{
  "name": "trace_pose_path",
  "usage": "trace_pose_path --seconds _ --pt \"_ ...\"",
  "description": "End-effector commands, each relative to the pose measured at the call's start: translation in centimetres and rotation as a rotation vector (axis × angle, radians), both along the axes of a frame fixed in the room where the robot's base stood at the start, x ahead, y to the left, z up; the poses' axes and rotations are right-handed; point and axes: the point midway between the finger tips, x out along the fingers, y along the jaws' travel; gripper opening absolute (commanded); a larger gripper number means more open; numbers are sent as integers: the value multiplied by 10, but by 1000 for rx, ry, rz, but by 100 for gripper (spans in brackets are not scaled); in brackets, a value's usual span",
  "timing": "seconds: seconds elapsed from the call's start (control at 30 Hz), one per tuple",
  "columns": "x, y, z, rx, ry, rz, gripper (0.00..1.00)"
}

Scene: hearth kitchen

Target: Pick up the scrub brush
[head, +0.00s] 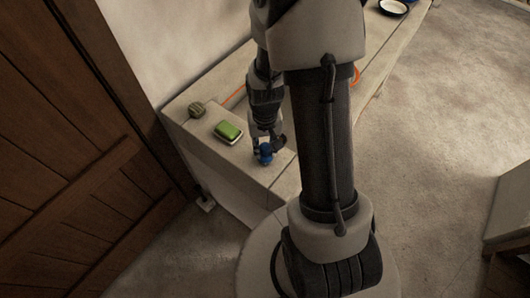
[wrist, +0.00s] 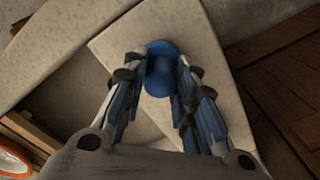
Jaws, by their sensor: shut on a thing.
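The scrub brush shows as a rounded blue thing (head: 265,152) near the front end of the pale bench in the head view. In the wrist view the blue brush (wrist: 159,72) sits between my two fingertips, its round top and knob facing the camera. My gripper (head: 268,143) is shut on it; in the wrist view the gripper (wrist: 160,82) has a finger against each side. The brush's underside is hidden, so I cannot tell whether it touches the bench.
The pale bench (head: 205,153) carries a green block on a small dish (head: 228,132) and a small round greenish object (head: 196,110), both left of my gripper. An orange-rimmed round thing (wrist: 14,160) shows at the wrist view's lower left. A wooden door (head: 60,130) stands at left.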

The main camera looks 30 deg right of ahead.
Motion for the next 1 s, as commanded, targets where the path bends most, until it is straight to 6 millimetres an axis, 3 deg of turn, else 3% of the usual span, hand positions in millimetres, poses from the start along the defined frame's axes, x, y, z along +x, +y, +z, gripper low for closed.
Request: trace_pose_path --seconds 0.27,0.47,0.8,1.0 --pt "0 0 5 0 -1 0 0" --pt "1 0 31 -2 -4 0 0" --pt "1 0 126 -2 -7 0 0" --pt "1 0 172 -1 -3 0 0"
